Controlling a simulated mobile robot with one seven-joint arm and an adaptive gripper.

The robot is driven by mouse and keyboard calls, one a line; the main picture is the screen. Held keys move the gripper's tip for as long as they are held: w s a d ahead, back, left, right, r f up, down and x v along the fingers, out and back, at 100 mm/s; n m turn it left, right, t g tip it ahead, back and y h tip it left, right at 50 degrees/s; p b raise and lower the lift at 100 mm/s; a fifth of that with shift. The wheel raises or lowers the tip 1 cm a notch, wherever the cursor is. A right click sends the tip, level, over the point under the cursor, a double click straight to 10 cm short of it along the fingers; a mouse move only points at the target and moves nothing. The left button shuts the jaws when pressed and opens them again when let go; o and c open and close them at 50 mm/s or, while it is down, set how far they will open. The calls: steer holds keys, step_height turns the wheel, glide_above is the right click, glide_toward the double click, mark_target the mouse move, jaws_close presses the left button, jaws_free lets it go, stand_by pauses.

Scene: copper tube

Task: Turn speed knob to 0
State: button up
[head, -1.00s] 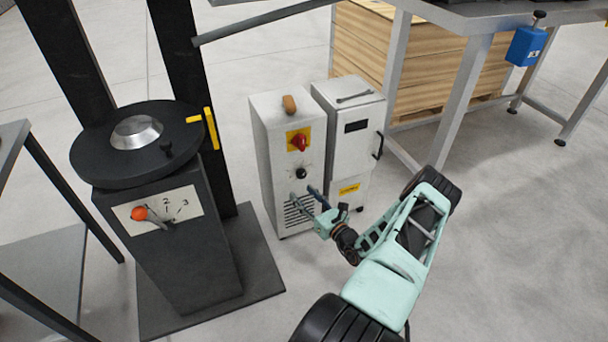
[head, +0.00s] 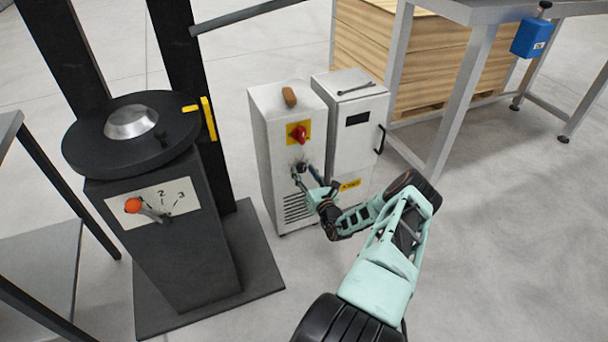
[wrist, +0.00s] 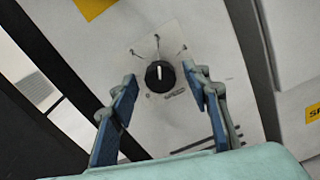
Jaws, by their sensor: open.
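The speed knob (wrist: 160,75) is a round black knob with a white pointer line on the pale front of a cabinet. In the wrist view its pointer is near vertical, toward a tick above, with other ticks to each side and small lettering below. In the head view the knob (head: 301,167) sits below a red switch. My gripper (wrist: 158,82) is open, with one blue-padded finger on each side of the knob and visible gaps between. In the head view my gripper (head: 304,173) is at the cabinet front, partly covering the knob's surroundings.
The red switch (head: 299,133) on its yellow plate is just above. Vent slots (head: 297,207) lie below. A second cabinet with a handle (head: 381,139) stands right. A black pedestal with an orange-tipped lever (head: 133,205) stands left. Open floor lies at right.

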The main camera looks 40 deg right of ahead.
steer(key=shift+w, duration=0.15)
steer(key=shift+c, duration=0.4)
steer(key=c, duration=1.1)
